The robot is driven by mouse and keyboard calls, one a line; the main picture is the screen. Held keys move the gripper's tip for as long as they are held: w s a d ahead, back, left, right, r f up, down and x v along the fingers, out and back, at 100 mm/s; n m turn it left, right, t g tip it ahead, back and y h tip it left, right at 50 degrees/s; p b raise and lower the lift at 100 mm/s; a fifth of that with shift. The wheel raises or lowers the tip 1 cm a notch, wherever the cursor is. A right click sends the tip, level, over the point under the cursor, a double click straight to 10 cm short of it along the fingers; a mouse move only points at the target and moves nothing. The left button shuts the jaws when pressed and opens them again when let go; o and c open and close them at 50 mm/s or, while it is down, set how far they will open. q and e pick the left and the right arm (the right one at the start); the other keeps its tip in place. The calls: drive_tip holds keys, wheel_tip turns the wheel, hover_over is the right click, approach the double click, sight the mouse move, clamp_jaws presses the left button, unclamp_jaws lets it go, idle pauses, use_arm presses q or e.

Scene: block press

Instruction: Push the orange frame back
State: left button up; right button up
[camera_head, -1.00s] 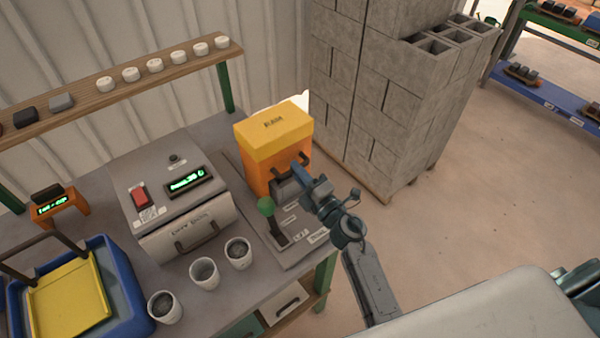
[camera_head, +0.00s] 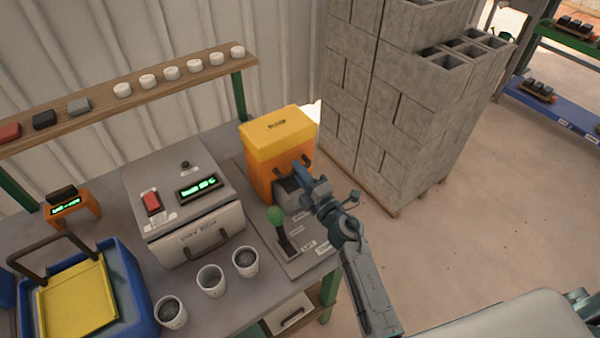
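The orange frame (camera_head: 259,179) stands upright at the right end of the workbench, with a yellow top (camera_head: 278,132) and a dark handle on its front. My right gripper (camera_head: 296,180) is at the front of the frame, close against the handle. Its fingertips are hard to separate from the dark parts there, so I cannot tell whether they are open or shut, or whether they touch. My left gripper is not in view.
A green-knobbed lever (camera_head: 277,218) stands in front of the frame. A grey drying box (camera_head: 205,237) and several cups (camera_head: 211,280) are to its left. A blue tray (camera_head: 122,292) lies farther left.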

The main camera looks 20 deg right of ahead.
drive_tip(key=shift+s, duration=0.1)
drive_tip(key=shift+s+d+f, duration=0.15)
drive_tip(key=shift+s, duration=0.15)
drive_tip(key=b+v, duration=0.3)
drive_tip(key=v, duration=0.7)
drive_tip(key=shift+w, duration=0.1)
